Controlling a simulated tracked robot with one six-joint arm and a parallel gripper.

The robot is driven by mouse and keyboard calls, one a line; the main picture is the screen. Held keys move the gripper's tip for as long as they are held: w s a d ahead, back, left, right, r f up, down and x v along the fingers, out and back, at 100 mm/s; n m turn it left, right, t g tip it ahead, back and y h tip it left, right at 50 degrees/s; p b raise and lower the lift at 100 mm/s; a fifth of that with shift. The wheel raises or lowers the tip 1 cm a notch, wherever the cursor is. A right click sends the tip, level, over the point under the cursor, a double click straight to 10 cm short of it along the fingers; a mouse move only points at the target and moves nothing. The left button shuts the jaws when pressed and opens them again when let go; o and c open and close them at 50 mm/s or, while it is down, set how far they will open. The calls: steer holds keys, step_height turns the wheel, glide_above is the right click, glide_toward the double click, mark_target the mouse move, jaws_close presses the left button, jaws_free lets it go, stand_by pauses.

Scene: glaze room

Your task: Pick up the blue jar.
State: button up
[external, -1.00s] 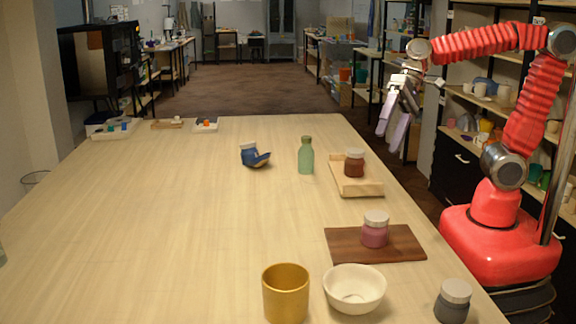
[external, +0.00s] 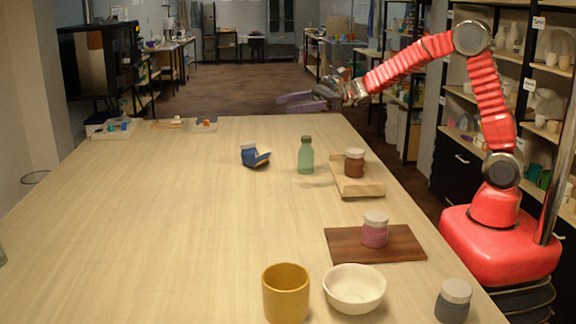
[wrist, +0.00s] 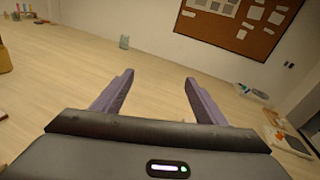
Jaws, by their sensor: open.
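A blue jar (external: 248,153) with a pale lid stands past the middle of the table in the external view. A dark blue curved piece, perhaps a dish or shard, lies against its right side and hides part of it. My gripper (external: 290,103) is above the far part of the table, higher in the picture than the jar and to its right, apart from it. In the wrist view my gripper (wrist: 158,78) has its two purple fingers spread, with nothing between them. I cannot make out the blue jar in the wrist view.
A green bottle (external: 306,156) stands right of the jar. A brown-red jar (external: 354,163) is on a wooden tray; a pink jar (external: 375,231) is on a dark board. A yellow cup (external: 286,294), white bowl (external: 354,288) and grey jar (external: 453,301) stand near.

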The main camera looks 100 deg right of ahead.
steer(key=d+f+m+t+h, duration=0.25)
steer(key=d+m, duration=0.25)
steer(key=d, duration=0.5)
steer(key=h, duration=0.1)
glide_toward(249, 154)
steer(key=shift+m+g, duration=0.4)
steer(key=shift+g, duration=0.05)
steer(key=s+d+r, duration=0.1)
steer(key=d, duration=0.1)
steer(key=s+d+r, duration=0.1)
steer(key=s, duration=0.1)
steer(key=shift+s+d+r, duration=0.25)
steer(key=shift+d+r, duration=0.1)
steer(key=shift+w, duration=0.1)
steer(key=w, duration=0.8)
steer(key=shift+a, duration=0.2)
steer(key=shift+w+r, duration=0.1)
steer(key=shift+w, duration=0.15)
